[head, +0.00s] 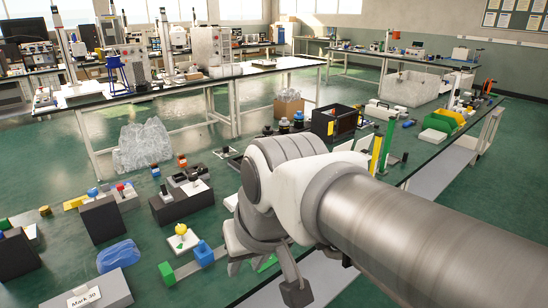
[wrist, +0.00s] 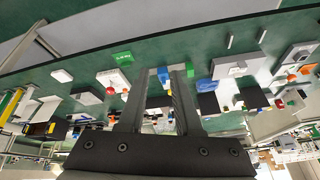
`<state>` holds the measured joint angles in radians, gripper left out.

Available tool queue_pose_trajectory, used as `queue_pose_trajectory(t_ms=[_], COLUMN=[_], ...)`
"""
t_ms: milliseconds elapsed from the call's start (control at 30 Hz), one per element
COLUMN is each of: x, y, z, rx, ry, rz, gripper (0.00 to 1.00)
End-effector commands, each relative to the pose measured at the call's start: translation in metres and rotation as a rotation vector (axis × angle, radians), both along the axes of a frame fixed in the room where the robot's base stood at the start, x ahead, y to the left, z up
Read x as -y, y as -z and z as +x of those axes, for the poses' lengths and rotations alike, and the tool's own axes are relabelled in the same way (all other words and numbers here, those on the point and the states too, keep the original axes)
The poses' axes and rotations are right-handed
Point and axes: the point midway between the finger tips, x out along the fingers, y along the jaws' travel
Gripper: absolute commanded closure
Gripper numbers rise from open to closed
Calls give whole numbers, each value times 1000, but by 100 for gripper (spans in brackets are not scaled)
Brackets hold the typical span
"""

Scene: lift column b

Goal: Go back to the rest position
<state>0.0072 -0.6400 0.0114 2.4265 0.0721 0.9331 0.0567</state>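My gripper (head: 266,284) is at the lower middle of the head view, in front of the near bench and its blocks. Its two fingers point down and stand apart. In the wrist view my gripper (wrist: 160,72) shows both dark fingers with a clear gap between them and nothing held. My pale arm reaches in from the lower right of the head view. A blue block (head: 203,254) and a yellow ball-topped piece (head: 181,230) are just left of the gripper. The gap between the fingertips and the bench surface cannot be told.
The near green bench (head: 60,230) carries dark boxes, a blue translucent piece (head: 118,256) and a grey block marked "Mark 30" (head: 98,292).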

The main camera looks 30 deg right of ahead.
Motion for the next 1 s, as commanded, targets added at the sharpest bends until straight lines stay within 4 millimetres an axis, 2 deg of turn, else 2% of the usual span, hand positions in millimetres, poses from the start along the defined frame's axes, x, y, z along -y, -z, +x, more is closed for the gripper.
queue_pose_trajectory(t_ms=[100,200,633,767,1000], x=[9,13,14,14,14], y=[2,3,-1,-18,-76], z=[-12,-17,-18,-18,-18], rx=[49,69,72,71,71], ry=[-41,-58,-63,-63,-62], rz=[-60,-85,-90,-90,-89], gripper=[67,67,67,67,67])
